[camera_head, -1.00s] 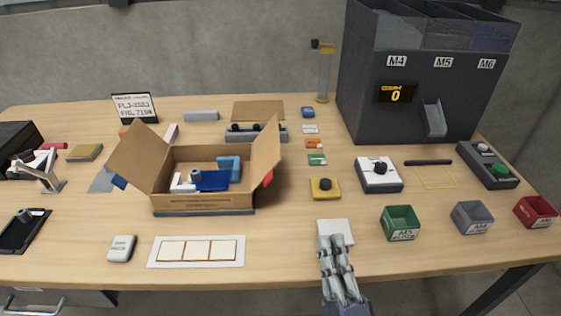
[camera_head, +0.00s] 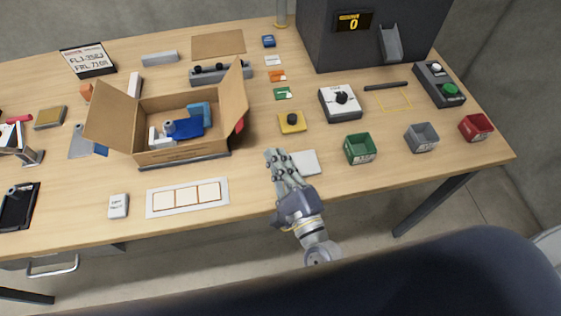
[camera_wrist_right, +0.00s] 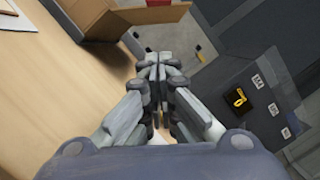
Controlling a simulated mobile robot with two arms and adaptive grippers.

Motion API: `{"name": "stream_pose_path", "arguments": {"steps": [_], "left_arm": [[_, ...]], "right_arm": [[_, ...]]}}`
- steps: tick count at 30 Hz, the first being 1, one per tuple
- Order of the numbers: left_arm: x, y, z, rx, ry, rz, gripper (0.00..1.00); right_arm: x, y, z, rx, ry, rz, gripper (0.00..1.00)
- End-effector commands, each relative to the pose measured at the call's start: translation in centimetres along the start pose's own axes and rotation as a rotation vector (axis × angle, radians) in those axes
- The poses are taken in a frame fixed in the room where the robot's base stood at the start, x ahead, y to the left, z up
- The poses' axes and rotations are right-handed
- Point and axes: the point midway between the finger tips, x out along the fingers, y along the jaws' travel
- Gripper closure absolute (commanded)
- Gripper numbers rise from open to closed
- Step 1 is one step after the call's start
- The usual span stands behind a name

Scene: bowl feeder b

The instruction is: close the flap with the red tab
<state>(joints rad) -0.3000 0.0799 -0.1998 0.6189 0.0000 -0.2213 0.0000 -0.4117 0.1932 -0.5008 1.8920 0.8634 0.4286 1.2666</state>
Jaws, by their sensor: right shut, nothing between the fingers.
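The open cardboard box (camera_head: 183,157) stands on the table left of centre, with blue and white items inside. Its left flap (camera_head: 108,115) leans outward. Its right flap (camera_head: 233,103) stands up and leans outward, with the red tab (camera_head: 240,125) on its outer face. My right gripper (camera_head: 275,153) is shut and empty, in front and to the right of the box, apart from the flap. My left gripper is not in view.
A white pad (camera_head: 304,163) lies right of my right gripper. A yellow block with a black knob (camera_head: 291,123) stands between the box and the white knob unit (camera_head: 340,103). Green (camera_head: 359,149), grey (camera_head: 421,138) and red (camera_head: 475,127) bins stand to the right.

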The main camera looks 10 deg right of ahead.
Motion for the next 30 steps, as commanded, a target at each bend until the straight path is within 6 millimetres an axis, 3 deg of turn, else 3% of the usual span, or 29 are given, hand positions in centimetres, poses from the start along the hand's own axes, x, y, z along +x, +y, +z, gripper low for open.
{"name": "stream_pose_path", "arguments": {"steps": [7,9,15,30], "left_arm": [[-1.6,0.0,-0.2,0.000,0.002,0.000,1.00],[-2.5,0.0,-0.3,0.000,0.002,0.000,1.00],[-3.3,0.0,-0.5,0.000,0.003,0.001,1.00],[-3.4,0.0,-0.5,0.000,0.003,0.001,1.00]], "right_arm": [[5.4,-0.4,0.2,-0.002,-0.001,-0.004,1.00],[5.5,-0.4,1.7,0.004,0.000,0.000,1.00],[5.9,-0.2,3.6,0.000,0.000,-0.001,1.00],[6.0,-0.1,4.0,-0.005,0.000,0.000,1.00]]}}
